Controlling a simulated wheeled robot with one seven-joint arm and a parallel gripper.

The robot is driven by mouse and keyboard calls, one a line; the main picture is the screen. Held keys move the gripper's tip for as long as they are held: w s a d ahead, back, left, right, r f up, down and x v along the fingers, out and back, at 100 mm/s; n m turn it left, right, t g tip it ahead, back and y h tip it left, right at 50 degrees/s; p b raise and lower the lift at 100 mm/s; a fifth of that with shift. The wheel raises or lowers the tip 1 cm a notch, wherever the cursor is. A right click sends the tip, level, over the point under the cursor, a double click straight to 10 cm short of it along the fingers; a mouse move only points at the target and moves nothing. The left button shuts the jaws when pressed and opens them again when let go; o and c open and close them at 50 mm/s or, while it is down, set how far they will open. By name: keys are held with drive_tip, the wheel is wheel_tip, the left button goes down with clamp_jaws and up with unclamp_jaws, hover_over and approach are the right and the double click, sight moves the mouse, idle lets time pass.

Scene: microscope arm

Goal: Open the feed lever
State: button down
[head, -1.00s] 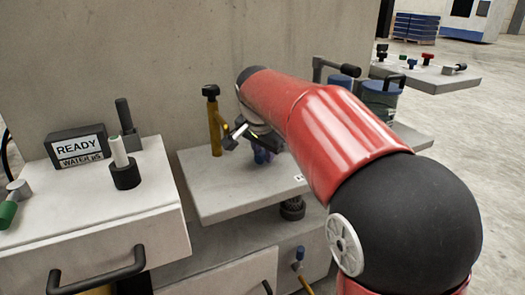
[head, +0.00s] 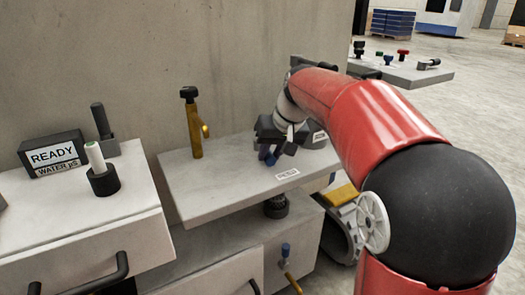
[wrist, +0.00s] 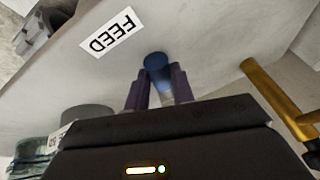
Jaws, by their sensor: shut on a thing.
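The feed lever shows as a blue, round-ended handle (wrist: 156,62) in the wrist view, beside the FEED label (wrist: 113,34) on the pale shelf. My gripper (wrist: 159,76) has its two dark fingers on either side of this handle and is shut on it. In the head view my gripper (head: 269,156) is low over the shelf's right part, with a bit of blue at its fingers. The lever's base and pivot are hidden by the gripper, so its angle cannot be told.
A yellow post with a black knob (head: 193,122) stands at the shelf's (head: 205,190) back left. A blue-handled valve (head: 285,252) is below. The shelf's front left is bare.

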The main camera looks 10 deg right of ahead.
drive_tip(key=shift+w+d+n+g+y, duration=0.15)
drive_tip(key=shift+w+d+n+y, duration=0.1)
drive_tip(key=shift+d+n, duration=0.35)
drive_tip(key=shift+w+d+n+g+y, duration=0.15)
drive_tip(key=shift+d+n+y, duration=0.15)
drive_tip(key=shift+n, duration=0.4)
drive_tip(key=shift+d, duration=0.15)
drive_tip(key=c, duration=1.2)
unclamp_jaws()
drive_tip(key=p+v, duration=0.1)
drive_tip(key=v, duration=0.7)
drive_tip(key=s+f+m+h, duration=0.1)
drive_tip(key=s+f, duration=0.3)
drive_tip(key=s, duration=0.4)
drive_tip(key=s+d+f+m+t+h, duration=0.1)
drive_tip(key=s+f, duration=0.3)
drive_tip(key=s, duration=0.5)
drive_tip(key=s+f+m+t+h, duration=0.1)
drive_tip(key=s+f+m+h, duration=0.1)
drive_tip(key=s+f, duration=0.3)
drive_tip(key=shift+s+d+f, duration=0.1)
drive_tip(key=shift+s+d, duration=0.05)
drive_tip(key=shift+s, duration=0.95)
drive_tip(key=shift+s+d, duration=0.2)
drive_tip(key=shift+s, duration=0.85)
